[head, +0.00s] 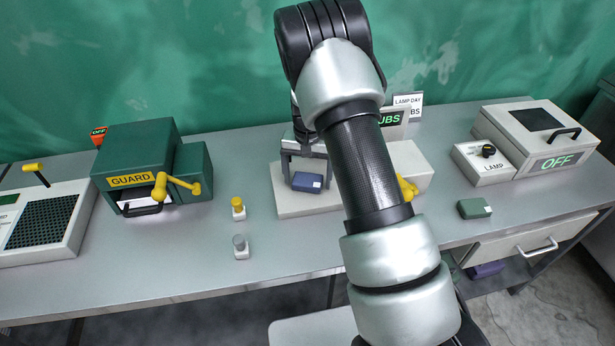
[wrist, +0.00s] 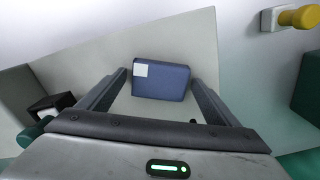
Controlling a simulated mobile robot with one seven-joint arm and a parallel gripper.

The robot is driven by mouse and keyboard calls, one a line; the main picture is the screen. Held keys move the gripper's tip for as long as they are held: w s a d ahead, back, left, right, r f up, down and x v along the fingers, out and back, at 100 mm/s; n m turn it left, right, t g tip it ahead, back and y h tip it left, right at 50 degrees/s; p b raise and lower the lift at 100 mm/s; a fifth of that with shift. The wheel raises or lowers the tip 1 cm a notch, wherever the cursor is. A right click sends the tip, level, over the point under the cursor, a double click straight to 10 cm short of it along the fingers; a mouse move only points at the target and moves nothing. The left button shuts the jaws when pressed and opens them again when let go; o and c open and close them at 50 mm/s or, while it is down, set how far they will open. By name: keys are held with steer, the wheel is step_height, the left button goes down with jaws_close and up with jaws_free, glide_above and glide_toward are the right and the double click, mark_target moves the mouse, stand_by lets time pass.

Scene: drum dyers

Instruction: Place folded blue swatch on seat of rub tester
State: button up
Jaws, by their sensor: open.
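The folded blue swatch (head: 307,182) lies flat on the pale base plate of the rub tester (head: 295,206), near its left end. It also shows in the wrist view (wrist: 165,84), with a white patch at one corner. My gripper (head: 306,178) is open over it. In the wrist view my gripper's fingers (wrist: 159,78) stand on either side of the swatch, with a small gap visible on the left; I cannot tell whether the right finger touches. My arm hides the middle of the rub tester; part of its sign and a yellow handle show beside the arm.
A green guarded box (head: 140,160) with a yellow crank stands left. Yellow-topped (head: 238,207) and grey-topped (head: 241,247) small pieces stand left of the tester. A green swatch (head: 474,208) lies right. A lamp box (head: 530,135) stands at back right. The front left bench is clear.

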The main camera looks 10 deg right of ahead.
step_height(320, 180, up, 12)
steer(key=r, duration=0.1)
step_height(320, 180, up, 7)
steer(key=t, duration=0.1)
glide_above(307, 179)
steer(key=s, duration=0.4)
steer(key=s+r+n+t, duration=0.2)
steer(key=s+r, duration=0.7)
steer(key=s+r+n+t, duration=0.2)
steer(key=s, duration=1.5)
steer(key=shift+r+n+t+b, duration=0.3)
steer(key=shift+r, duration=0.1)
steer(key=shift+s+d, duration=0.1)
steer(key=shift+c, duration=0.2)
